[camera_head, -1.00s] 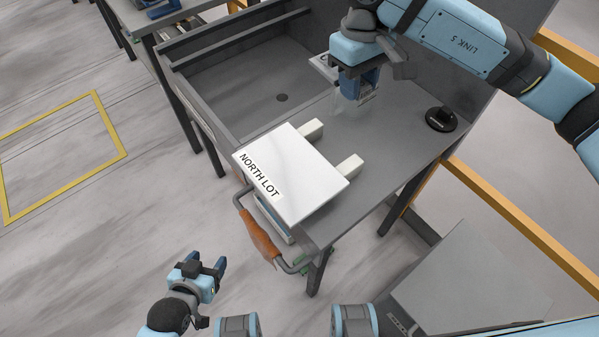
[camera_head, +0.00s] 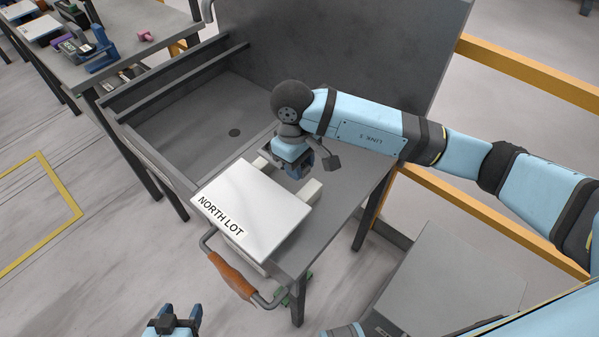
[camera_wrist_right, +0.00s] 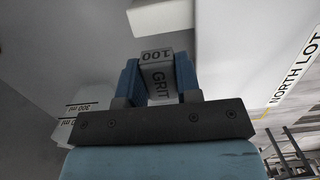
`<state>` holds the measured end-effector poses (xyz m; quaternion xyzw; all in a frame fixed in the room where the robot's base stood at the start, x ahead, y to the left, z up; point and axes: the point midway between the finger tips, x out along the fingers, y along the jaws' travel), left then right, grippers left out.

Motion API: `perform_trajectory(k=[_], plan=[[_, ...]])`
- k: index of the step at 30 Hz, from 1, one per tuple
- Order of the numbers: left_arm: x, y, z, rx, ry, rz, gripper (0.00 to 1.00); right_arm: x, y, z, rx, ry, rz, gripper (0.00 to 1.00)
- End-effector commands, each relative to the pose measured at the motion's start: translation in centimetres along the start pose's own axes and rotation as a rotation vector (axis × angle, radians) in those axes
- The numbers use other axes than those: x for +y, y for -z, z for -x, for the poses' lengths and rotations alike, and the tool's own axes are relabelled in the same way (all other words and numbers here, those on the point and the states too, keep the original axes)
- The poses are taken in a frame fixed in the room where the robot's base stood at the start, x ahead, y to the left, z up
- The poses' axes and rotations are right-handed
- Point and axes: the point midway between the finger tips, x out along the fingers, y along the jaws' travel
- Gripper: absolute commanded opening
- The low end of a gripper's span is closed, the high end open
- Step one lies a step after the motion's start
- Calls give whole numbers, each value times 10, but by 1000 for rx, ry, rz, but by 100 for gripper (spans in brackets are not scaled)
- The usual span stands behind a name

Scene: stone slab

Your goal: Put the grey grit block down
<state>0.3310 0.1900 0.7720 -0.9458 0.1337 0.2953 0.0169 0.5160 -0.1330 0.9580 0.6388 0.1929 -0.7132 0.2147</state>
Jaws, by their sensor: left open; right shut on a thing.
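My right gripper (camera_head: 300,172) is above the bench, by the back edge of the white stone slab labelled NORTH LOT (camera_head: 262,203). In the right wrist view its fingers (camera_wrist_right: 158,78) are shut on the grey grit block (camera_wrist_right: 157,70), marked GRIT and 100. The block is hidden in the head view, and I cannot tell whether it touches anything below. The slab's label side shows at the right of the wrist view (camera_wrist_right: 292,80). My left gripper (camera_head: 178,312) is open and empty at the bottom of the head view, away from the bench.
Pale support bars (camera_head: 311,190) stick out behind the slab. A grey sink basin (camera_head: 205,125) lies to the left. A handle with a brown grip (camera_head: 232,277) is at the bench front. A thing labelled 300 ml (camera_wrist_right: 88,108) is left of the gripper in the wrist view.

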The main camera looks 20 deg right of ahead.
Motion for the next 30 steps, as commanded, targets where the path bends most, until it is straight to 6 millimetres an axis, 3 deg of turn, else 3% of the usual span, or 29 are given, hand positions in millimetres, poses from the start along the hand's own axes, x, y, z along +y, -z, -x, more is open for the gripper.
perform_trajectory(k=[8, 19, 20, 23, 30], plan=[[0, 3, 2, 4, 1, -4, 61, 0, 3, -34, -2, 1, 0, 3], [-1, -3, -1, 2, 1, -1, 61, 0, 5, -41, 1, -1, 1, 3], [-1, -2, -1, 1, 0, 0, 61, 0, 4, -41, 1, -1, 0, 34], [-1, -1, 0, 0, 0, 0, 61, 0, 4, -39, 0, 0, 0, 57], [-1, 0, 0, 2, 0, 0, 61, 0, 4, -39, 0, 0, 0, 57]])
